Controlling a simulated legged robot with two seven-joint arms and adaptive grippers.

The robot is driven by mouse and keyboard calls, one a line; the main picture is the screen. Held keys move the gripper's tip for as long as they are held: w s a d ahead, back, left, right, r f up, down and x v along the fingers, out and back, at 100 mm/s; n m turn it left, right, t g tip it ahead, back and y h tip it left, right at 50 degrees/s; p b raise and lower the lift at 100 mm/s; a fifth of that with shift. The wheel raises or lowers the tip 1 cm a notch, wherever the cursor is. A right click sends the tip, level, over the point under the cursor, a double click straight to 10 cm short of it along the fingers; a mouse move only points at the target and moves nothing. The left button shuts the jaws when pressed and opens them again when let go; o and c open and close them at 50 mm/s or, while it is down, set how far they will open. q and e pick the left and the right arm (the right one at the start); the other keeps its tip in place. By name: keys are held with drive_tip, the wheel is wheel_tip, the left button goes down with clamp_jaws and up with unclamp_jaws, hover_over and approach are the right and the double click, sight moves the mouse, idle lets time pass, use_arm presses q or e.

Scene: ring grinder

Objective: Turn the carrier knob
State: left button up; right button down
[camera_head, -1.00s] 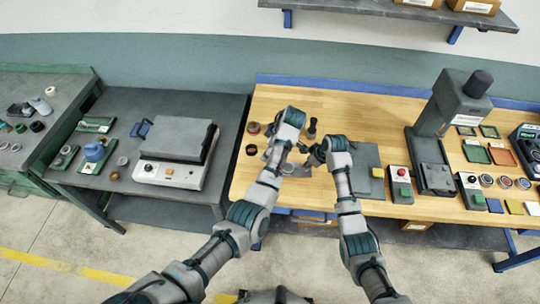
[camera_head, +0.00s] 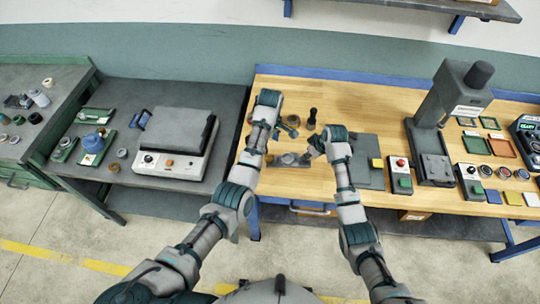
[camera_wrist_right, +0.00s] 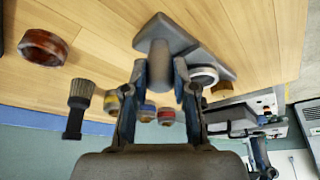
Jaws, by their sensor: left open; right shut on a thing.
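The grey carrier (camera_head: 290,160) lies on the wooden bench, with a round part on top. It also shows in the right wrist view as a grey angular plate (camera_wrist_right: 200,50) bearing a pale ring (camera_wrist_right: 203,76). My right gripper (camera_head: 314,148) is at the carrier's right end. In the right wrist view its fingers (camera_wrist_right: 160,80) are shut on a grey knob (camera_wrist_right: 158,58), which they partly hide. My left gripper (camera_head: 289,126) is open, behind the carrier and apart from it, with nothing visible in it.
A dark upright brush (camera_head: 312,118) stands close behind the grippers. A grey plate (camera_head: 367,163), a button box (camera_head: 400,176) and a press (camera_head: 432,155) are to the right. Several coloured rings and a brown ring (camera_wrist_right: 43,47) show in the wrist view.

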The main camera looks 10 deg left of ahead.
sight(270, 157)
use_arm(q)
wheel_tip(270, 157, down, 9)
drive_tip(key=shift+r, duration=0.1)
